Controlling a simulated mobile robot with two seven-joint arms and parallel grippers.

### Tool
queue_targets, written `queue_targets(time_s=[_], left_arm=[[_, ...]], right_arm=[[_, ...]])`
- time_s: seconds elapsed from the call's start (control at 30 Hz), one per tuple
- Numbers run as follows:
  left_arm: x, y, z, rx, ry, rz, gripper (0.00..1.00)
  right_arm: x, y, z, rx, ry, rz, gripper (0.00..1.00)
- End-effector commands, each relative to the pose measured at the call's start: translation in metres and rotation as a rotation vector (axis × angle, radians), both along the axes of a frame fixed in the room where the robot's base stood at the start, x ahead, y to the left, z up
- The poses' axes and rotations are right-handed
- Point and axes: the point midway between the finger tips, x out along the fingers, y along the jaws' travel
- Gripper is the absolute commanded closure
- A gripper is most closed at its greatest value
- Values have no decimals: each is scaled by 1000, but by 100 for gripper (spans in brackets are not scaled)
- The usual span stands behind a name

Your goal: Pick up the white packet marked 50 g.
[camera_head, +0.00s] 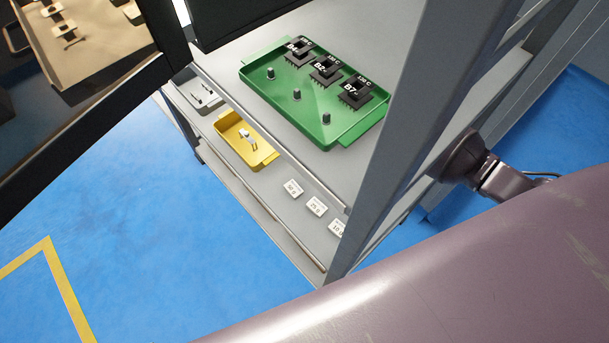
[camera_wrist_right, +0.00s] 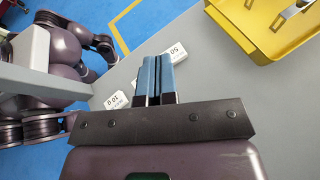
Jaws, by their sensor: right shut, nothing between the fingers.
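Three small white packets lie in a row on the grey lower shelf in the head view. The packet at the far-left end of the row (camera_head: 292,188) appears to be the 50 g one, though its print is small there. In the right wrist view the white 50 g packet (camera_wrist_right: 177,53) shows "50" just beyond and right of my right gripper's tips. My right gripper (camera_wrist_right: 157,62) has blue fingers pressed together with nothing between them. The fingers hide part of the shelf; whether they touch the packet cannot be told. My left gripper is in neither view.
Another packet, marked 10 g (camera_wrist_right: 116,100), lies left of the fingers. A yellow tray (camera_head: 262,158) stands on the same shelf. A green tray (camera_head: 352,136) with black parts sits on the shelf above. A grey rack post (camera_head: 385,165) stands close to my arm.

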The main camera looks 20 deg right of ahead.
Motion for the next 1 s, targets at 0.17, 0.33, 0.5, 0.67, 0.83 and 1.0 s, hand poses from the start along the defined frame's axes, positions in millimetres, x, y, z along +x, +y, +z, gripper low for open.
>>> queue_targets(time_s=[0.17, 0.33, 0.5, 0.67, 0.83, 1.0], left_arm=[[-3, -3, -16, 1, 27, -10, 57], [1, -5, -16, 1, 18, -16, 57], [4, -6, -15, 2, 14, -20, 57], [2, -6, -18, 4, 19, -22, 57], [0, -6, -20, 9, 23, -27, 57], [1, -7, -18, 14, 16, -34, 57]], right_arm=[[21, -37, -35, -223, -124, 287, 100], [32, -58, -40, -321, -174, 430, 100], [33, -58, -45, -341, -185, 463, 100], [27, -43, -60, -337, -184, 460, 100], [20, -22, -82, -335, -181, 459, 100], [13, -2, -104, -335, -181, 457, 100]])
